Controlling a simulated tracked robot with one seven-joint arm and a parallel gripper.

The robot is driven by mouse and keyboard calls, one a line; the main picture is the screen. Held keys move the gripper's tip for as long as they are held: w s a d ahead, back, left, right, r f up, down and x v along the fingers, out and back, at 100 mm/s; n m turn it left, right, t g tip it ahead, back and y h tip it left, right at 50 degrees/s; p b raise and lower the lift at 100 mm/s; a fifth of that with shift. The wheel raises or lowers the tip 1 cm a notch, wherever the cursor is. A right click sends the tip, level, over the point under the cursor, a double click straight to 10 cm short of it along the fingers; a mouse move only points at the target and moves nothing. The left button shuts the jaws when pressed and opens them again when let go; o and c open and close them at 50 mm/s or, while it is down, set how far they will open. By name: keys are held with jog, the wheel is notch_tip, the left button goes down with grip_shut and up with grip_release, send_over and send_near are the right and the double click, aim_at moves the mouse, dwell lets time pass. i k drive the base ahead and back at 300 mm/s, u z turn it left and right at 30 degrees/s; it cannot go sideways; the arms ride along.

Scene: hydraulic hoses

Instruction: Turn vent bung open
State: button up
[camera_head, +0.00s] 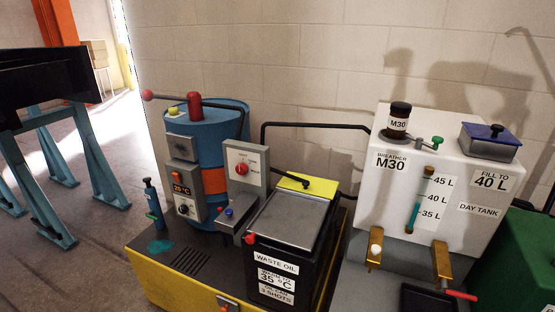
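A blue drum (205,136) with an orange band stands at the back left of the centre in the head view. On its top are a small yellow cap (173,111) and a taller red cylinder (195,105). The yellow cap looks like the vent bung, but no label shows and I cannot tell how far it is turned. A dark rod with a red ball (148,95) at its left end crosses above the drum top. My gripper is not in view.
A control box (182,190) reading 20 °C fronts the drum. A waste oil box (290,220) stands right of it, on a yellow-edged base (180,284). A white day tank (400,185) stands farther right. Blue trestles (98,172) stand left; bare floor lies between.

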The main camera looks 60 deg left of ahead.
aim_at(172, 111)
jog(key=z, duration=0.45)
jog(key=i, duration=0.1)
jog(key=u, duration=3.05)
jog(key=k, duration=0.45)
jog(key=u, duration=0.15)
jog(key=i, duration=0.45)
jog(key=z, duration=0.15)
jog(key=k, duration=0.15)
jog(key=u, duration=0.05)
